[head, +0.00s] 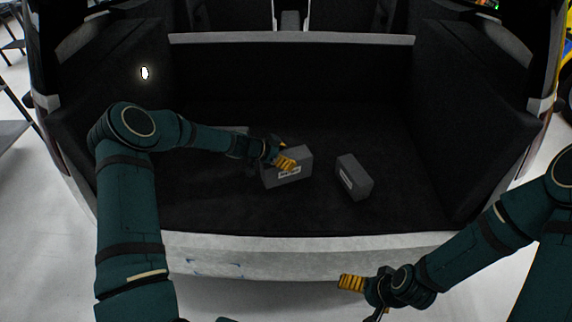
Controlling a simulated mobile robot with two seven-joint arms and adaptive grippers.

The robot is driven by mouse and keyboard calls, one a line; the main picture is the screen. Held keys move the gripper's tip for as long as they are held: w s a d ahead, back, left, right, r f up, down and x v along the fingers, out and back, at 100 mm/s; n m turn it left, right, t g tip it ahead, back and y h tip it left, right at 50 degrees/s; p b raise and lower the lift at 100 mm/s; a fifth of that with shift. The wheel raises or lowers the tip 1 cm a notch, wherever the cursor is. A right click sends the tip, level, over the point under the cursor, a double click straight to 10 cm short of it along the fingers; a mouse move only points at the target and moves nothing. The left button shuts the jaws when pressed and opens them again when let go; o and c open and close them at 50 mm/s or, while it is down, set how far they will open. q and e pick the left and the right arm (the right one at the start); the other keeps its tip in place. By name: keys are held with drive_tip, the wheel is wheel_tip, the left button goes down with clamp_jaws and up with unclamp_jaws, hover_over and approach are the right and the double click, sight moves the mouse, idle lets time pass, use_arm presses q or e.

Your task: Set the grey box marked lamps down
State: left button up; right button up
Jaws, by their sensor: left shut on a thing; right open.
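A grey box (297,174) with a white label on its front side sits in the middle of the dark cargo floor. My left gripper (281,156) is shut on this box from its upper left side. The label is too small to read surely, and I cannot tell whether the box touches the floor or is slightly above it. My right gripper (359,285) is open and empty, in front of the vehicle's rear sill.
A second grey labelled box (356,180) stands to the right, apart from the held one. A grey thing (237,129) is partly hidden behind my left arm. The pale sill (300,257) edges the cargo floor (405,205), which is clear at the right and back.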

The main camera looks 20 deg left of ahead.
use_arm(q)
wheel_tip(320, 180, down, 4)
drive_tip(key=shift+r+b, duration=0.15)
drive_tip(key=shift+b, duration=0.3)
drive_tip(key=o, duration=1.3)
drive_tip(key=p+v, duration=0.2)
drive_tip(key=v, duration=1)
drive_tip(key=s+d+f+n+g, duration=0.1)
drive_tip(key=s+d+f+n, duration=0.15)
drive_tip(key=s+d, duration=0.4)
drive_tip(key=s+d+f+n+g, duration=0.1)
drive_tip(key=s+d+f+n, duration=0.2)
drive_tip(key=d, duration=0.6)
drive_tip(key=s+f+n+g+y, duration=0.1)
drive_tip(key=s+n, duration=0.1)
drive_tip(key=s, duration=0.4)
drive_tip(key=s+d+f+n+g+y, duration=0.1)
drive_tip(key=s+n, duration=0.1)
drive_tip(key=s, duration=0.4)
drive_tip(key=s+d+f+n+g+y, duration=0.1)
drive_tip(key=s+f+n, duration=0.1)
drive_tip(key=s, duration=0.4)
drive_tip(key=shift+s+g+y, duration=0.2)
drive_tip(key=shift+g+y, duration=0.2)
